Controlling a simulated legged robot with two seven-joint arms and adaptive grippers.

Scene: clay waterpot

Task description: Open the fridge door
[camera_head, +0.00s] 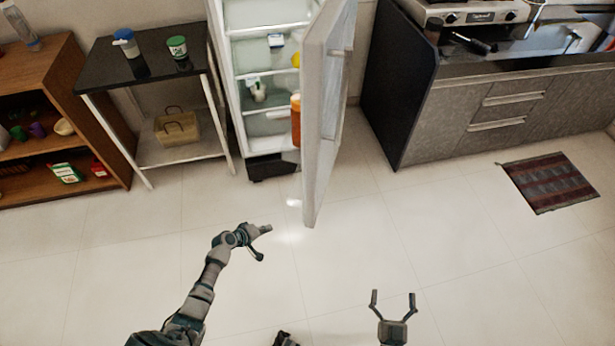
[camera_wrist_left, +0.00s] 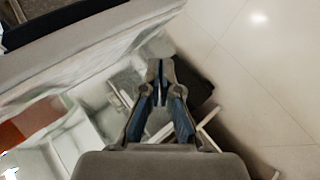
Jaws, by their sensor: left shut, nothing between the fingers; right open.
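The fridge (camera_head: 268,75) stands at the top middle of the head view with its door (camera_head: 325,110) swung wide open toward me. Shelves, a white bottle and an orange container show inside. My left gripper (camera_head: 262,240) is shut and empty, in front of the fridge and to the left of the door's lower end, apart from it. In the left wrist view its closed fingers (camera_wrist_left: 159,70) show, with the door (camera_wrist_left: 75,60) at the upper left. My right gripper (camera_head: 393,294) is open and empty at the bottom, over the floor, away from the door.
A black-topped table (camera_head: 150,55) with two small cups stands left of the fridge, beside a wooden shelf (camera_head: 62,105). A grey cabinet (camera_head: 480,115) with a stove is on the right, and a striped mat (camera_head: 549,182) lies before it. The middle floor is clear.

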